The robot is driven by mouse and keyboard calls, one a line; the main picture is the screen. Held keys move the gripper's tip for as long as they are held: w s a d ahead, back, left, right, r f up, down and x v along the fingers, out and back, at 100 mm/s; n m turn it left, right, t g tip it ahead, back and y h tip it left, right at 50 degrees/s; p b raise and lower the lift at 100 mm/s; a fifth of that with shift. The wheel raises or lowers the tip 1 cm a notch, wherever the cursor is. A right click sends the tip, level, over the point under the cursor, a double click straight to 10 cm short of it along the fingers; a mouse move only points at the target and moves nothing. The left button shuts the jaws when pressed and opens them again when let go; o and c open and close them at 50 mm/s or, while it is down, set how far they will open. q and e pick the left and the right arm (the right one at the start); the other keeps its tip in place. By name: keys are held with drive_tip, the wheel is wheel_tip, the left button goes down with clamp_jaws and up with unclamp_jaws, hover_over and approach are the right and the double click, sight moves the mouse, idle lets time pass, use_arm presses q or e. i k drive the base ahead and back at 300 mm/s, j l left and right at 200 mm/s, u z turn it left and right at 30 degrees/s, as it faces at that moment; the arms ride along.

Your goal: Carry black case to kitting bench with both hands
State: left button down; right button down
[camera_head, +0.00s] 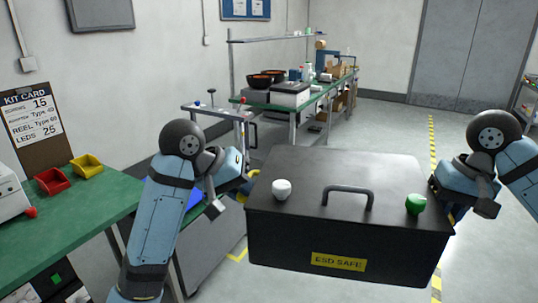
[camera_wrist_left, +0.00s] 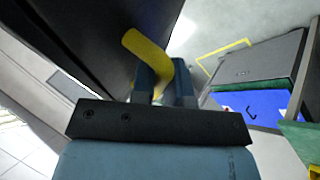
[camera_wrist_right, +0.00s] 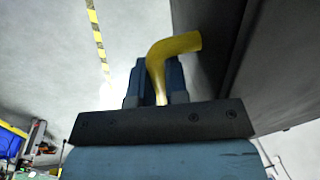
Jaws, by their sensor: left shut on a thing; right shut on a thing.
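The black case (camera_head: 345,235) with a yellow "ESD SAFE" label is held up in front of me in the head view, roughly level. A black handle, a white knob (camera_head: 282,189) and a green knob (camera_head: 415,204) are on its lid. My left gripper (camera_wrist_left: 165,85) is shut on a yellow side handle (camera_wrist_left: 146,48) of the case. My right gripper (camera_wrist_right: 157,82) is shut on the other yellow side handle (camera_wrist_right: 174,45). In the head view the case and wrists mostly hide both grips. A green-topped bench (camera_head: 88,207) with a kit card stands at the left.
A red bin (camera_head: 52,181) and a yellow bin (camera_head: 87,165) sit on the left bench. Another green-topped bench (camera_head: 310,105) with bowls and boxes stands along the back wall. A small cart (camera_head: 222,110) stands before it. Clear floor lies to the right, with yellow-black tape.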

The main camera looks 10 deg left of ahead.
sight(113, 201)
drive_tip(key=i+u, duration=0.3)
drive_tip(key=i, duration=0.45)
drive_tip(key=i+j, duration=0.15)
drive_tip(key=i, duration=0.6)
drive_tip(key=i+z, duration=0.2)
drive_tip(key=i, duration=0.6)
drive_tip(key=i+l+u, duration=0.1)
drive_tip(key=i+u, duration=0.2)
drive_tip(key=i+l+u, duration=0.15)
drive_tip(key=u, duration=0.15)
drive_tip(key=i+u, duration=0.1)
drive_tip(key=u, duration=0.3)
drive_tip(key=l+u, duration=0.1)
drive_tip(key=u, duration=0.3)
drive_tip(key=i+l+u, duration=0.15)
drive_tip(key=u, duration=0.2)
drive_tip(key=l+u, duration=0.1)
drive_tip(key=u, duration=0.3)
drive_tip(key=i+l+u, duration=0.1)
drive_tip(key=u, duration=0.4)
drive_tip(key=i+l+u, duration=0.2)
drive_tip(key=u, duration=0.25)
drive_tip(key=i+l+u, duration=0.1)
drive_tip(key=u, duration=0.4)
drive_tip(key=k+l, duration=0.05)
drive_tip(key=l, duration=0.05)
